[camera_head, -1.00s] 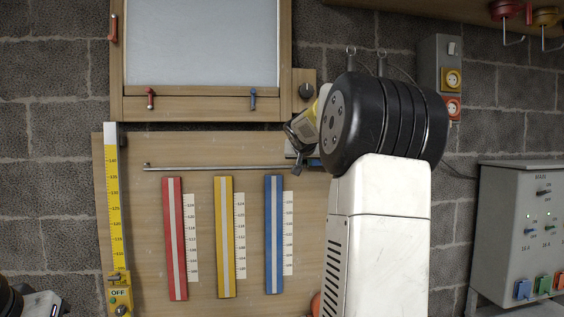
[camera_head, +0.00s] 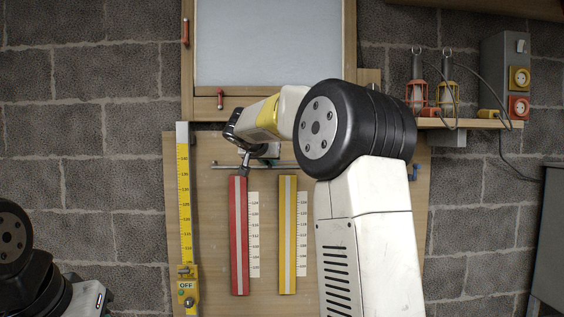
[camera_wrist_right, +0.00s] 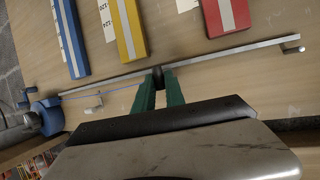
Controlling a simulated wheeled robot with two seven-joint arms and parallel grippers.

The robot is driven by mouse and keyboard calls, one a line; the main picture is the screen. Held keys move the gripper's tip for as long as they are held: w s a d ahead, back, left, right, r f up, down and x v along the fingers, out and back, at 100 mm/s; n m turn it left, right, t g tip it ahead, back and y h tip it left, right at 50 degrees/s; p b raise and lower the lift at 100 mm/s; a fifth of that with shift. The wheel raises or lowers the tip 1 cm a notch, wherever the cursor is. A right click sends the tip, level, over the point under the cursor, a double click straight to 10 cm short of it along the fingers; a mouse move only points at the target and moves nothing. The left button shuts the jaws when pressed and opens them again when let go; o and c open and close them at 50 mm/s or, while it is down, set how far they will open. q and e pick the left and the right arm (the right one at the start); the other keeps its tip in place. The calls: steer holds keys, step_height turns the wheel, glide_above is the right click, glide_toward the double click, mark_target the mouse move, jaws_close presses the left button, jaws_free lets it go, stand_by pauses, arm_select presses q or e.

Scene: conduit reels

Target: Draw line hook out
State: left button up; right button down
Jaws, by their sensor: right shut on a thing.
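My right gripper (camera_wrist_right: 160,90), with green fingers, is shut on a small dark hook (camera_wrist_right: 158,74) beside the long metal rail. A thin blue line (camera_wrist_right: 120,87) runs from the hook to a blue reel (camera_wrist_right: 47,117) at the left of the right wrist view. In the head view the right gripper (camera_head: 245,167) is above the top end of the red bar (camera_head: 239,240). The hook is too small to make out there. My left arm shows at the lower left of the head view; its fingers are out of view.
The metal rail (camera_wrist_right: 230,53) crosses the wooden board. A yellow bar (camera_head: 287,240) hangs beside the red one; a blue bar (camera_wrist_right: 70,35) shows in the wrist view. A yellow measuring strip (camera_head: 184,210) stands left. A shelf (camera_head: 465,123) holds two lamps.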

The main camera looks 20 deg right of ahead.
steer(key=w+a, duration=0.1)
steer(key=a, duration=0.4)
steer(key=w+a, duration=0.1)
steer(key=a, duration=0.3)
steer(key=w+a, duration=0.1)
steer(key=a, duration=0.4)
steer(key=shift+w+a, duration=0.25)
steer(key=shift+a, duration=0.05)
steer(key=c, duration=1.4)
jaws_free()
steer(key=shift+s, duration=0.1)
steer(key=v, duration=0.7)
steer(key=shift+s+a+r, duration=0.15)
steer(key=shift+s, duration=0.05)
